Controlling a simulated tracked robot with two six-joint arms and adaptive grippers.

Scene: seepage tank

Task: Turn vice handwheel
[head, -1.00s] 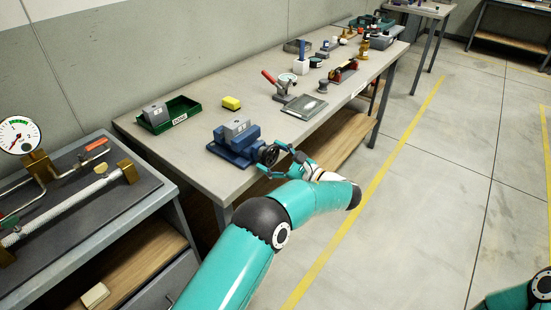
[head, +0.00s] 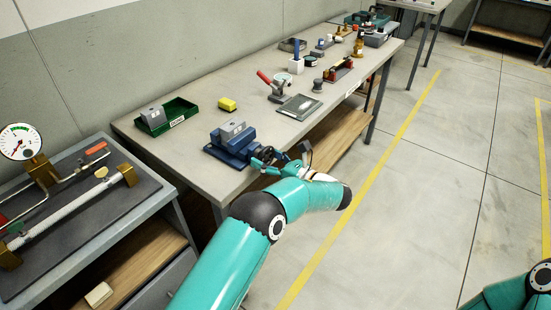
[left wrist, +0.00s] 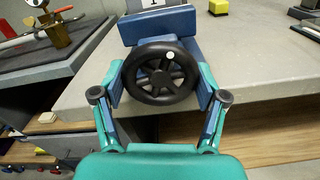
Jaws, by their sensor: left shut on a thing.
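The blue vice (head: 232,145) stands near the front edge of the bench, with a grey block (head: 232,128) at its top. Its black spoked handwheel (left wrist: 160,76) faces my left wrist camera, with a pale knob at the upper right of its rim. In the head view, the wheel is partly hidden by my left gripper (head: 279,160). The gripper's two fingers (left wrist: 161,84) sit on either side of the wheel, shut on its rim. My right arm shows at the lower right; its gripper is out of view.
A green tray (head: 178,118) holding a block and a yellow block (head: 227,104) lie behind the vice. A red-handled clamp (head: 277,90) and a flat grey plate (head: 299,107) lie to its right. A gauge rig (head: 66,205) stands at left. The floor at right is clear.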

